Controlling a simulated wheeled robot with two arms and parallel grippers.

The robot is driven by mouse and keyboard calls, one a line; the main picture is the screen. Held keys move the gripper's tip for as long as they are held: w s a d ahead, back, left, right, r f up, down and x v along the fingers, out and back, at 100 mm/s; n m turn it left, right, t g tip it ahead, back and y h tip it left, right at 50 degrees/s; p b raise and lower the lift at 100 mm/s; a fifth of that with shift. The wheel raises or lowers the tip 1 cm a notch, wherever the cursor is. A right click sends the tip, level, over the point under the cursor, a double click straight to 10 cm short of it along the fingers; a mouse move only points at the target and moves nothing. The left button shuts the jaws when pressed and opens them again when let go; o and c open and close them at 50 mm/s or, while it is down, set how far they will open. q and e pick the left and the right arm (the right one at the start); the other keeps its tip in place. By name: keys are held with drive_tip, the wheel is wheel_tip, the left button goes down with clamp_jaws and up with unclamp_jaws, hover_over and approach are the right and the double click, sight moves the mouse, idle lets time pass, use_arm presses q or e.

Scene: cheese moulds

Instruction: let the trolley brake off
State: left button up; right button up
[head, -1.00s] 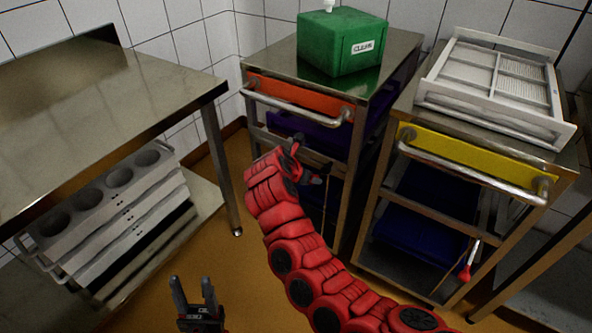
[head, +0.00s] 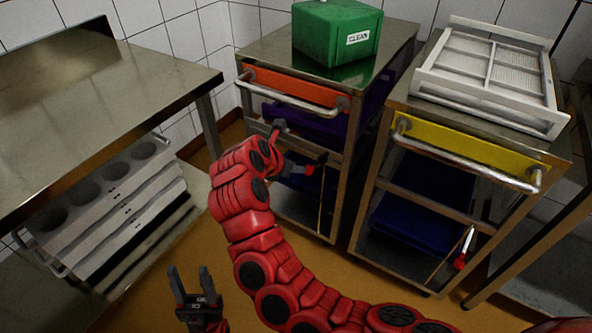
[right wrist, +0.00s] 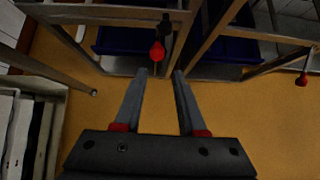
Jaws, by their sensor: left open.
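The orange-fronted trolley (head: 296,87) stands at the back centre in the head view. In the right wrist view a red knob (right wrist: 157,52) hangs on a dark lever by a trolley frame, just beyond my right gripper's (right wrist: 160,73) fingertips. That gripper is open, with nothing between its fingers. In the head view my red right arm reaches to the front of the orange trolley and partly hides it. My left gripper (head: 189,270) is open and empty, low in the head view, away from the trolleys. The yellow-fronted trolley (head: 470,150) has its own red-ended lever (head: 460,261).
A green box (head: 336,44) marked CLEAN stands on the orange trolley. A white slatted rack (head: 488,75) lies on the yellow one. A steel table (head: 95,110) is on the left, with grey moulds (head: 120,195) beneath. The ochre floor (head: 155,300) between is open.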

drive_tip(key=d+f, duration=0.1)
drive_tip(key=f, duration=0.1)
drive_tip(key=s+d+f+h+b, duration=0.1)
drive_tip(key=f, duration=0.2)
drive_tip(key=d+f+h, duration=0.1)
drive_tip(key=f, duration=0.2)
drive_tip(key=shift+s+d+f+m+t, duration=0.1)
drive_tip(key=shift+s+m+t, duration=0.05)
drive_tip(key=shift+m+t, duration=0.2)
drive_tip(key=c, duration=0.5)
drive_tip(key=s+d+f+t, duration=0.1)
drive_tip(key=f, duration=0.1)
drive_tip(key=s+d+f+n+t+h+b, duration=0.1)
drive_tip(key=s+f+t+h+b, duration=0.1)
drive_tip(key=f, duration=0.1)
drive_tip(key=shift+d+f+n, duration=0.25)
drive_tip(key=shift+d+f, duration=0.1)
drive_tip(key=shift+d, duration=0.05)
clamp_jaws()
drive_tip(key=s+a+f+n+t+y+b, duration=0.2)
drive_tip(key=s+a+n+t+y, duration=0.25)
drive_tip(key=n+t, duration=0.35)
drive_tip(key=r+p+x, duration=0.1)
drive_tip(key=r+x, duration=0.1)
drive_tip(key=x, duration=1.1)
drive_tip(key=shift+s+h, duration=0.2)
drive_tip(key=shift+h, duration=0.15)
drive_tip(key=shift+a+g, duration=0.1)
drive_tip(key=shift+g, duration=0.15)
